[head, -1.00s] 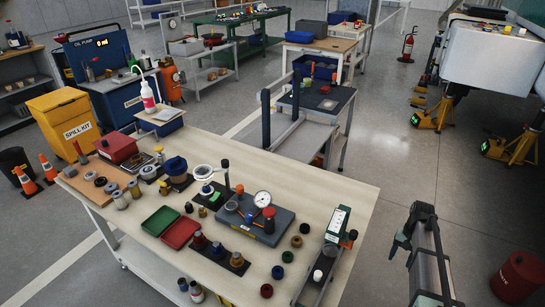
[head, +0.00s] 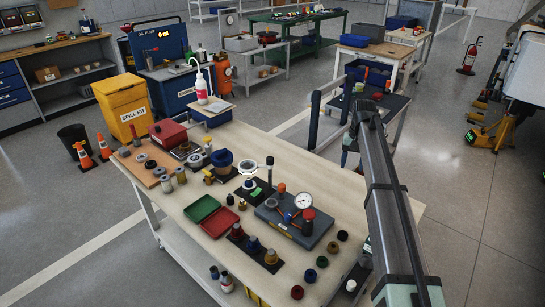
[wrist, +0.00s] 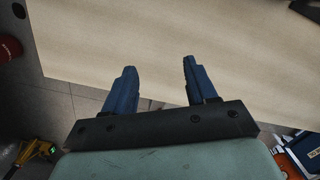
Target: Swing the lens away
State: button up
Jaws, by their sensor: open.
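A round lens with a pale ring (head: 248,167) stands over a small dark base on the wooden bench, beside a post with a black knob (head: 269,161). Something green lies under the lens. In the head view my gripper (head: 347,147) is at the bench's far right edge, well to the right of the lens and apart from it. The wrist view shows the two blue fingers of my gripper (wrist: 159,68) spread apart with nothing between them. The lens is not seen in the wrist view.
A grey block with a dial gauge (head: 303,201) stands between the lens and my arm. Red tray (head: 220,222) and green tray (head: 202,209) lie in front, with several small fittings around. The bench's far right surface (head: 320,170) is bare.

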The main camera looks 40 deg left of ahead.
jog(key=s+a+r+n, duration=0.1)
jog(key=s+a+r, duration=0.2)
jog(key=a, duration=0.4)
jog(key=s+a+r+n, duration=0.1)
jog(key=s+a+r, duration=0.3)
jog(key=a, duration=0.3)
notch_tip(320, 180, up, 6)
jog(key=n, duration=0.2)
send_over(270, 158)
jog(key=shift+t, duration=0.4)
notch_tip(270, 158, down, 14)
jog(key=shift+r, duration=0.15)
jog(key=shift+c, duration=0.2)
grip_shut()
